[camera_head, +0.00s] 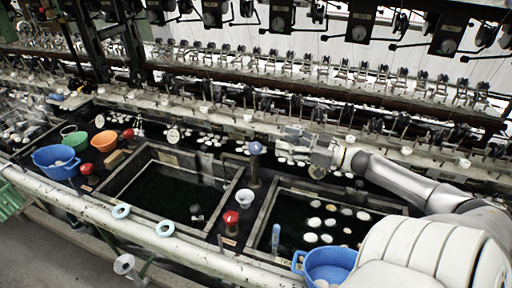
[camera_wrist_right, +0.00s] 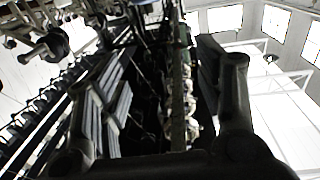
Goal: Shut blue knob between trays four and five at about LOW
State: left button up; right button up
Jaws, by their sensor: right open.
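A blue knob (camera_head: 255,148) tops a dark upright post between two sunken dark trays, the left tray (camera_head: 118,196) and the right tray (camera_head: 262,216). Tray numbers and any LOW mark are not readable. My right gripper (camera_head: 287,136) is right of the blue knob and a little higher in the picture, apart from it. In the right wrist view its two fingers (camera_wrist_right: 155,85) stand wide apart with nothing held. The knob cannot be made out in that view. My left gripper is not in view.
Red knobs stand at the front (camera_head: 231,217) and left (camera_head: 86,169). Blue basins stand at the left (camera_head: 57,160) and front right (camera_head: 325,263). Reeling machinery (camera_head: 340,75) lines the back.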

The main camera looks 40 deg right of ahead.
jog(key=b, duration=0.5)
send_near(261, 147)
jog(key=w, duration=0.1)
jog(key=x, duration=0.8)
jog(key=shift+w+a+f, duration=0.1)
jog(key=shift+w+a, duration=0.2)
jog(key=shift+x, duration=1.25)
jog(key=shift+f, duration=0.1)
